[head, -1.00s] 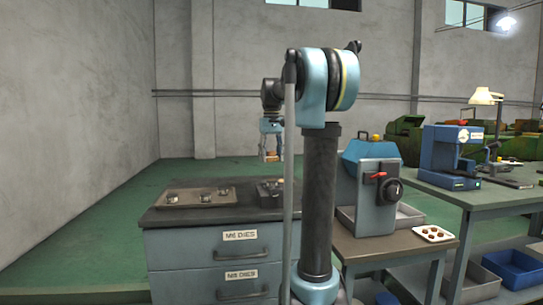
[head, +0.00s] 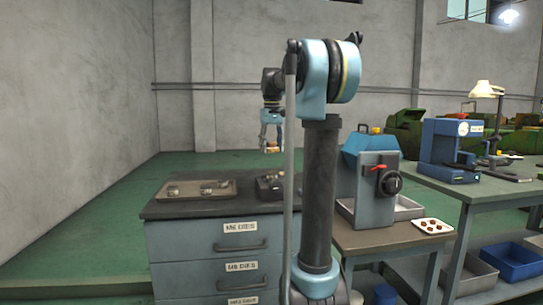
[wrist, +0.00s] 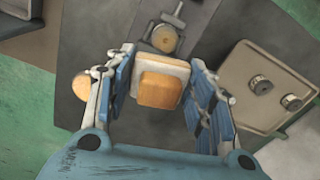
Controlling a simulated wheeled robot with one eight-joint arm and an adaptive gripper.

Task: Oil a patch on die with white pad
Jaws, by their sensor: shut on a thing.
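My gripper (wrist: 160,88) is shut on the white pad (wrist: 177,66), a pale slab with a tan block on its back. In the head view my gripper (head: 271,138) hangs above the cabinet top with the pad (head: 271,149) between its fingers. A round brassy die (wrist: 165,39) sits in a dark holder (wrist: 178,20) on the cabinet; the holder also shows in the head view (head: 268,186). In the wrist view the die lies just beyond the pad, apart from it in the picture. The pad's underside is hidden.
A beige tray (wrist: 235,75) with a few dies (wrist: 262,85) lies beside the holder on the drawer cabinet (head: 200,250). A tan disc (wrist: 81,86) shows behind the left finger. A grey-blue machine (head: 371,185) and a small white tray (head: 420,227) stand right of my arm.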

